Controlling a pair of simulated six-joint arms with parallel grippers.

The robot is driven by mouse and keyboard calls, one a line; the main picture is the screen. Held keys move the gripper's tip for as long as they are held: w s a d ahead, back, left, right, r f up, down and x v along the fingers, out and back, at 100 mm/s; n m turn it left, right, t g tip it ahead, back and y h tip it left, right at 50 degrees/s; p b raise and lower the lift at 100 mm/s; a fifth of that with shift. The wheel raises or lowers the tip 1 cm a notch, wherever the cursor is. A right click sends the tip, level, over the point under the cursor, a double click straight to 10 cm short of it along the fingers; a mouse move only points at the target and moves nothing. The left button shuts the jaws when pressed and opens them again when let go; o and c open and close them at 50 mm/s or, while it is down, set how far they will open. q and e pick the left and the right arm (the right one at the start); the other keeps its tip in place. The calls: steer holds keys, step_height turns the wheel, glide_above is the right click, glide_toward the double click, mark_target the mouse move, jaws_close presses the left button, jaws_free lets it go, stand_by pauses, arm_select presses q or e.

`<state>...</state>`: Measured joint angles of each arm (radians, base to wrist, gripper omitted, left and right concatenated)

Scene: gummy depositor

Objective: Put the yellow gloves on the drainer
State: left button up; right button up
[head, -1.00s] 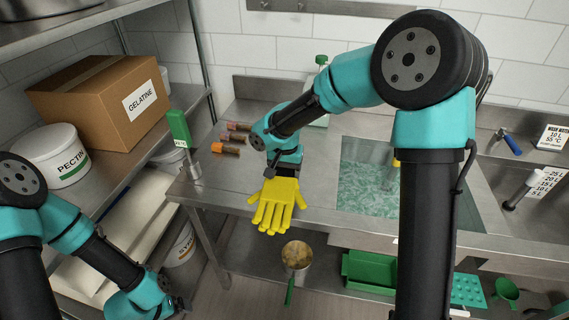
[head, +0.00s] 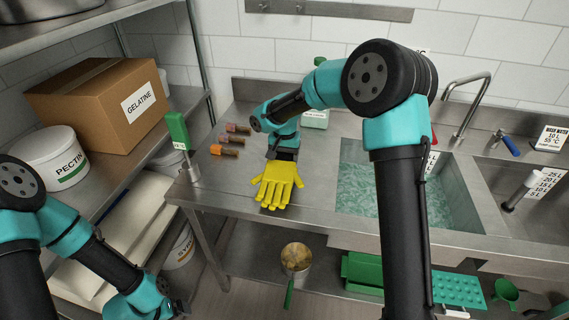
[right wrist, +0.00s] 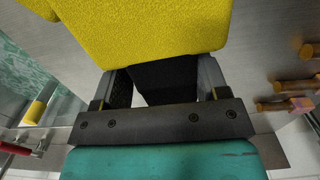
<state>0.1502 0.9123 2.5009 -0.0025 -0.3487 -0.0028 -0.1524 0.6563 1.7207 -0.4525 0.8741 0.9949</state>
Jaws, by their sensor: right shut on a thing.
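The yellow gloves (head: 277,186) are in my right gripper (head: 283,156), over the steel drainer surface (head: 318,180) left of the sink, fingers pointing to its front edge. I cannot tell whether they touch the surface. In the right wrist view the yellow gloves (right wrist: 145,28) fill the top middle, beyond the jaws of my right gripper (right wrist: 158,78). The exact grip is partly hidden by the gloves. My left gripper (head: 178,305) is low at the left, small and dark, away from the gloves; its jaws are unclear.
A green-handled tool (head: 178,130) stands at the counter's left corner. The water-filled sink (head: 362,185) is to the right. A pot (head: 296,257) and green tray (head: 362,272) sit below. Shelves with a gelatine box (head: 100,105) are left.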

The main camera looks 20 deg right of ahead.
steer(key=shift+f, duration=1.45)
steer(key=shift+f, duration=0.1)
steer(key=o, duration=1.3)
steer(key=shift+c, duration=0.2)
step_height(320, 180, up, 12)
steer(key=shift+r, duration=0.1)
